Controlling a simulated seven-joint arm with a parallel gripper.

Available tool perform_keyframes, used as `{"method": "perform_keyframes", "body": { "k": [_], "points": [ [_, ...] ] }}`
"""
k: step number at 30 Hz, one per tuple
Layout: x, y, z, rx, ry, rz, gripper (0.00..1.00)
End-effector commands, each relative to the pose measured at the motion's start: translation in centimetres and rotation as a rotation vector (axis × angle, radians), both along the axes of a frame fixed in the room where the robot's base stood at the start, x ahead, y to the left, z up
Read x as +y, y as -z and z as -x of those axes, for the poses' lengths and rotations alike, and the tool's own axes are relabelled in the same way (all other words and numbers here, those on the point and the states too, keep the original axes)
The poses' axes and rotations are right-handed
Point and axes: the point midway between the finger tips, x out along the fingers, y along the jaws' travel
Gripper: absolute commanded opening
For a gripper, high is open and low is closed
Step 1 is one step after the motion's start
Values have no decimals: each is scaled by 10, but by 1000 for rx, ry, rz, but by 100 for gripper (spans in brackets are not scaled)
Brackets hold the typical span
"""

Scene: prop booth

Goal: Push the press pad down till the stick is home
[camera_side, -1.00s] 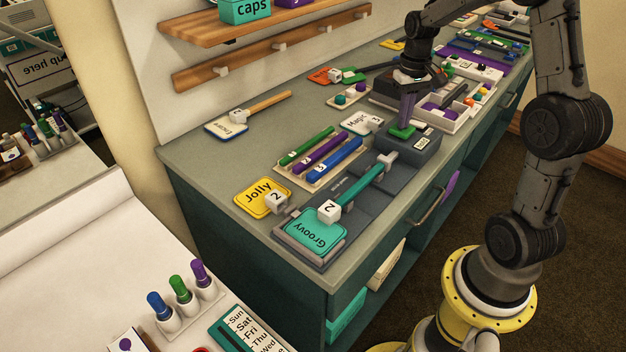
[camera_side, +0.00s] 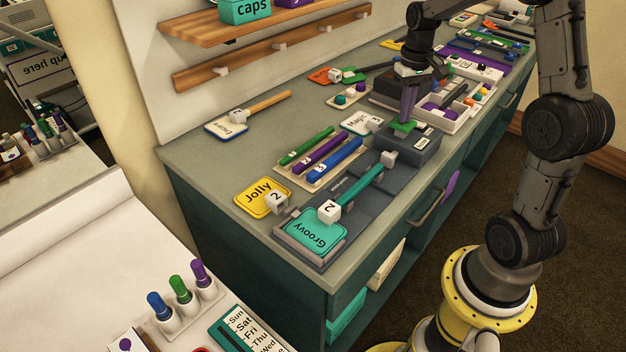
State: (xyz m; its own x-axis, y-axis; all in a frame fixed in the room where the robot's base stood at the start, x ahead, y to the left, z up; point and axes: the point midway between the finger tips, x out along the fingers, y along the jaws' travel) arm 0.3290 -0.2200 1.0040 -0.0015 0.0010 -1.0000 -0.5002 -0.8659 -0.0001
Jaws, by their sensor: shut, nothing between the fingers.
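The green press pad (camera_side: 402,128) sits on top of a dark grey press block (camera_side: 420,148) on the counter. My gripper (camera_side: 405,117) points down with its purple fingers shut and empty. Its tips are directly over the pad; I cannot tell whether they touch it. The teal stick (camera_side: 364,182) lies along a dark grey fixture (camera_side: 347,188). The joint inside the cube is hidden.
A tray (camera_side: 311,178) with green, purple and blue sticks lies left of the fixture. The yellow "Jolly" sign (camera_side: 258,194) and the "Magic" sign (camera_side: 357,121) lie nearby. A sectioned white tray (camera_side: 459,118) stands behind the press.

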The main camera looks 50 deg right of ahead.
Motion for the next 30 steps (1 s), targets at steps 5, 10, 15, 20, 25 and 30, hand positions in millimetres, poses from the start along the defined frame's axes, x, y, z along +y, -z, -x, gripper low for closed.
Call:
{"method": "perform_keyframes", "body": {
  "k": [5,10,15,20,25,30],
  "points": [
    [0,-14,-1,-2,0,1,0],
    [0,-26,0,-2,0,1,0],
    [-1,-39,-1,-3,0,2,0],
    [0,-50,-1,-3,0,2,0],
    [-1,-63,-1,-4,0,3,0],
    [0,-74,-1,-3,0,2,0]
  ]
}}
